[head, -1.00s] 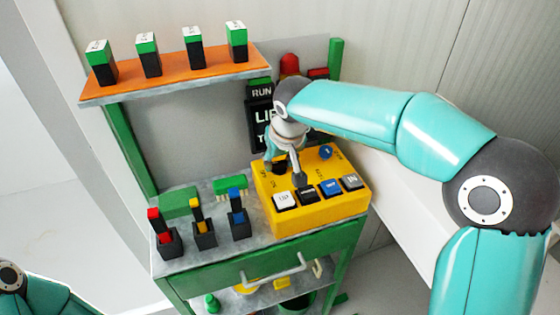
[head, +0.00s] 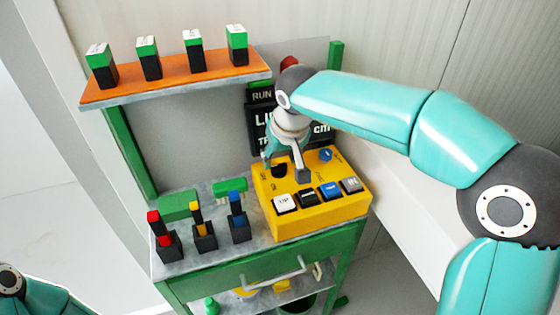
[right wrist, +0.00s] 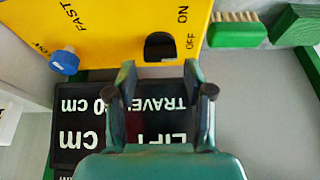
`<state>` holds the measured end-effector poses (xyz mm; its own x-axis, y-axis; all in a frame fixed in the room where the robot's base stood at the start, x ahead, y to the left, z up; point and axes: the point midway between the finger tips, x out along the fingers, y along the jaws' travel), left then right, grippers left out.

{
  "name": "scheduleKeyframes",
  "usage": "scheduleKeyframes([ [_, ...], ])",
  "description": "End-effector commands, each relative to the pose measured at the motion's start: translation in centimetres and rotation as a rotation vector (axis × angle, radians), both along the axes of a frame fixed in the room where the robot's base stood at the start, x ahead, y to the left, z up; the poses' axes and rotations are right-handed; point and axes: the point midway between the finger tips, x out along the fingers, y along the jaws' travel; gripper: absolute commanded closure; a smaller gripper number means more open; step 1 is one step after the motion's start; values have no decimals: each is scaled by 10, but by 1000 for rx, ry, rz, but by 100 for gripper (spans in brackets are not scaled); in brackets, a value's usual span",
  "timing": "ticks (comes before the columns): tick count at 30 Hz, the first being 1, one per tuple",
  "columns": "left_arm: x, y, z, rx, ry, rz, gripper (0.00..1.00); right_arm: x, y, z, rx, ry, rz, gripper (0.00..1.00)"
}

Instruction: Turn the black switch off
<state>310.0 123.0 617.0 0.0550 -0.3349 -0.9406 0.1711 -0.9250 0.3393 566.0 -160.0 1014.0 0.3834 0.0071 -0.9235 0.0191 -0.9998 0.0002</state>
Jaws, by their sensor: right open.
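The black switch (head: 279,171) sits on the top of the yellow control box (head: 320,215), near its back left corner. It also shows in the right wrist view (right wrist: 160,47), beside the printed words ON and OFF. My right gripper (head: 284,166) is open and empty, its fingers pointing down around the switch's place in the head view. In the right wrist view the fingertips (right wrist: 159,72) stand either side of the switch's near edge; I see no clear contact. My left gripper is out of view; only part of my left arm shows at lower left.
A blue knob (head: 326,154) and a row of several push buttons (head: 308,195) share the box top. A black display (head: 262,120) stands behind. Three coloured levers (head: 204,232) stand left of the box. An orange shelf (head: 180,77) holds several green-black blocks.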

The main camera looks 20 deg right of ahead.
Motion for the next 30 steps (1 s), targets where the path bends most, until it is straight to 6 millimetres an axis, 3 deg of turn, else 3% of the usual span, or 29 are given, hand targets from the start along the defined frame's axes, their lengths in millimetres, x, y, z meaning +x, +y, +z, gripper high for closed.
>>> scheduleKeyframes([
  [6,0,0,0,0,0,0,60,-17,0,43,2,-5,0,48],
  [12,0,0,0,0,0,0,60,-29,0,72,1,-4,0,48],
  [18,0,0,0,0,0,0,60,-34,-1,83,1,-1,-1,48],
  [30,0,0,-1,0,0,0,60,-34,-1,83,2,-1,-1,48],
])
